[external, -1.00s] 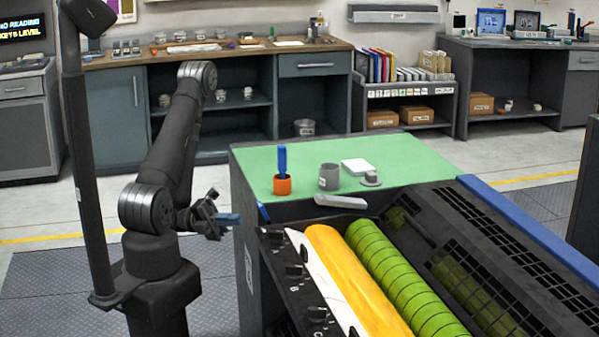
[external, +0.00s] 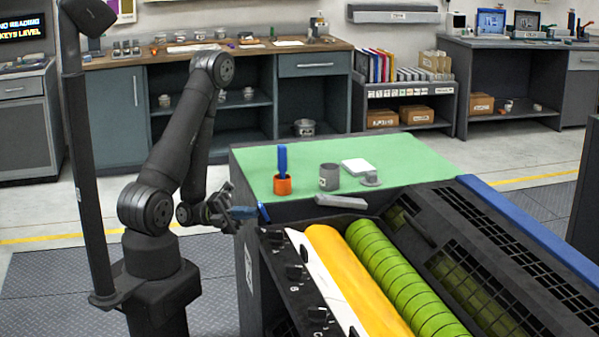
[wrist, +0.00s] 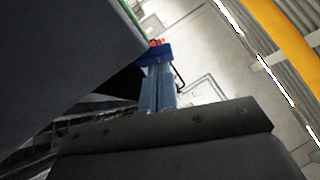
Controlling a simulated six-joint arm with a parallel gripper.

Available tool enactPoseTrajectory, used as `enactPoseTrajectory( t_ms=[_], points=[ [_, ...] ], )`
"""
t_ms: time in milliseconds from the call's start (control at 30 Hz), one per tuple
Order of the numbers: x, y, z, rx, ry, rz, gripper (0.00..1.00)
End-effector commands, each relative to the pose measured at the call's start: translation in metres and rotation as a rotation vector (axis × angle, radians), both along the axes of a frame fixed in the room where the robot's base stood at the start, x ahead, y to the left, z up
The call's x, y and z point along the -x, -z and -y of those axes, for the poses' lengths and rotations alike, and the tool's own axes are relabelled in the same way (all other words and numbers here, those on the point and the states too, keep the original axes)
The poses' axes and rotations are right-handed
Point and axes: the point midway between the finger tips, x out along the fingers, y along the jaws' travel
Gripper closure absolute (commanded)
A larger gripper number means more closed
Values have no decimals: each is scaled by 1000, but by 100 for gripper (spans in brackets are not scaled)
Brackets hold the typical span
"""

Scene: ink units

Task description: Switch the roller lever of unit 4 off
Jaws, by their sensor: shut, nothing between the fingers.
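The ink unit (external: 247,262) stands in front of my arm, with a yellow roller (external: 350,270) and a green roller (external: 400,275).
A green top (external: 420,150) holds an orange cup (external: 283,186) with a blue tool, a grey cup (external: 329,177) and a white block (external: 356,166). Black knobs (external: 294,272) line the unit's front panel. A grey bar-shaped piece (external: 341,201) lies by the rollers.

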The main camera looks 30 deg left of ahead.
Motion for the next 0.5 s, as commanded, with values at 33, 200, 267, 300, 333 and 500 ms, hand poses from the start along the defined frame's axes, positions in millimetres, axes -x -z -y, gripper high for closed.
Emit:
enactPoseTrajectory(
  t_ms=[33,200,267,300,333,500],
  points=[
    [0,0,0,0,0,0,100],
    [-2,-3,2,-22,3,-16,100],
    [-3,-4,4,-38,5,-28,100],
    [-4,-5,5,-49,5,-39,100],
    [-5,-6,6,-56,3,-46,100],
    [-9,-9,9,-87,1,-83,100]
  ],
)
